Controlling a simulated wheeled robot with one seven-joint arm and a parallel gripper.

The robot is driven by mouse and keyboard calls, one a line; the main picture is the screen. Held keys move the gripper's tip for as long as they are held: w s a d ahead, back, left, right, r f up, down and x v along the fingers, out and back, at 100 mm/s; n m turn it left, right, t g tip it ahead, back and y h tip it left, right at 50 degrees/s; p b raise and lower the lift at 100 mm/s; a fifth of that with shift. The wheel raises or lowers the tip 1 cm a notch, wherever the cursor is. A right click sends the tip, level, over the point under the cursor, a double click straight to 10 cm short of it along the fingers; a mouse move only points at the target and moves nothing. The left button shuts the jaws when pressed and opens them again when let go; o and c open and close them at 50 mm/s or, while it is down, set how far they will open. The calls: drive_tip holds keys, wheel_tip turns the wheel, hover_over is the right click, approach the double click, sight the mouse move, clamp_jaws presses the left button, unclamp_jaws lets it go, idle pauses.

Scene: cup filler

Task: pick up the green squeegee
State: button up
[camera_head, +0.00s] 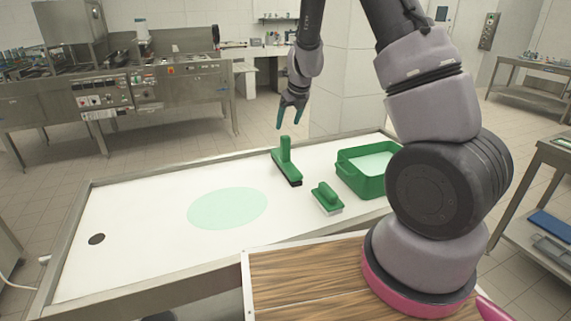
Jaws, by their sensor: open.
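The green squeegee (284,159) sits on the white tabletop (150,205) near its far edge, with a green upright handle and a dark strip along its base. My gripper (288,122) is above the squeegee's handle, fingers pointing down. Its two teal fingertips are apart with nothing between them. The fingertips do not appear to touch the handle; the exact height gap is hard to tell.
A smaller green scrubber with a pale base (328,199) lies right of and nearer than the squeegee. A green tub (349,177) stands further right, partly behind my arm. A pale green circle (228,209) and a dark drain hole (97,239) mark the left tabletop, otherwise clear.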

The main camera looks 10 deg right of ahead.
sight(287, 138)
drive_tip(key=w+f, duration=0.1)
drive_tip(key=f, duration=0.2)
drive_tip(key=w+f+m, duration=0.1)
drive_tip(key=f, duration=0.1)
drive_tip(key=w+f+m, duration=0.1)
drive_tip(key=f, duration=0.2)
drive_tip(key=shift+f+h, duration=0.3)
drive_tip(key=shift+h, duration=0.1)
drive_tip(key=shift+x, duration=3.1)
drive_tip(key=shift+s, duration=0.1)
drive_tip(key=shift+c, duration=0.3)
clamp_jaws()
